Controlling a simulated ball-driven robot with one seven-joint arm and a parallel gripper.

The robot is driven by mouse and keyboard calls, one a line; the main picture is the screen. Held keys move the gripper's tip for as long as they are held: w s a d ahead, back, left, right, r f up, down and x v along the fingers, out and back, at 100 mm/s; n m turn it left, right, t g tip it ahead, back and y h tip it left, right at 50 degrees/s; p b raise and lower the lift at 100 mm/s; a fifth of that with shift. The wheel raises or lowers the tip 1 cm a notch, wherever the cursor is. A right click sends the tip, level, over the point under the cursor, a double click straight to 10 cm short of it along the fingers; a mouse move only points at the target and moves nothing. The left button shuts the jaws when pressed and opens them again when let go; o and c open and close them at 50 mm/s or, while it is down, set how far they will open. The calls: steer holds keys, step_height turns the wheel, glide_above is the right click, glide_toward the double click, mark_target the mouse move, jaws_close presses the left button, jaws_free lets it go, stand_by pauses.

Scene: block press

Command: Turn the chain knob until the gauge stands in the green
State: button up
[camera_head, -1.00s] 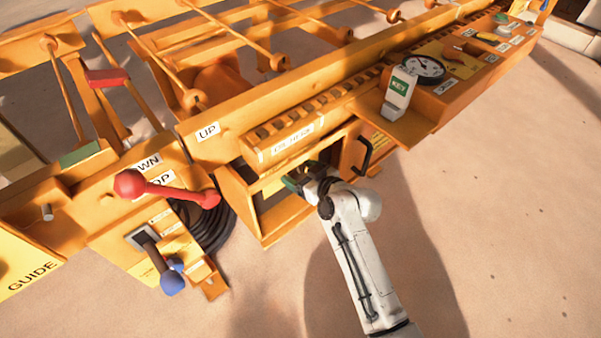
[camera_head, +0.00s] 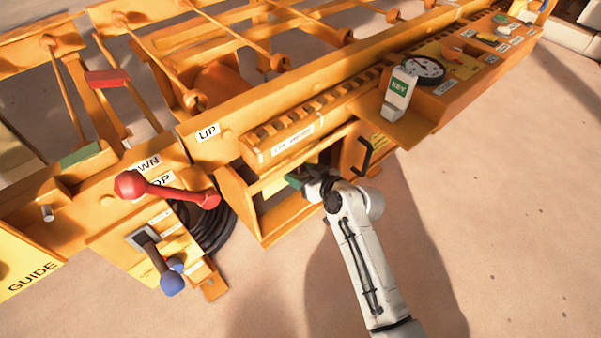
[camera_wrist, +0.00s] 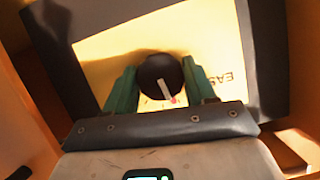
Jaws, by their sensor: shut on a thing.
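The round black chain knob (camera_wrist: 155,69), with a white pointer line, sits on a pale yellow panel in the wrist view. The line points down and slightly right, near a small red mark. My gripper (camera_wrist: 160,86) has a green finger on each side of the knob and is shut on it. In the head view my gripper (camera_head: 294,182) reaches into the open orange cabinet, which hides the knob there.
The cabinet (camera_head: 257,218) has a door with a black handle (camera_head: 366,156) standing to its right. A red lever (camera_head: 168,190) and a blue-ended lever (camera_head: 158,262) stand on the left. The sandy floor (camera_head: 500,230) at right is clear.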

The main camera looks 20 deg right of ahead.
steer(key=m+y, duration=0.3)
steer(key=m, duration=0.1)
steer(key=shift+d, duration=0.1)
stand_by(0.3)
stand_by(0.4)
steer(key=o, duration=1)
steer(key=p+v, duration=0.3)
steer(key=v, duration=0.7)
steer(key=shift+s+d+r, duration=0.2)
steer(key=shift+s+d, duration=0.05)
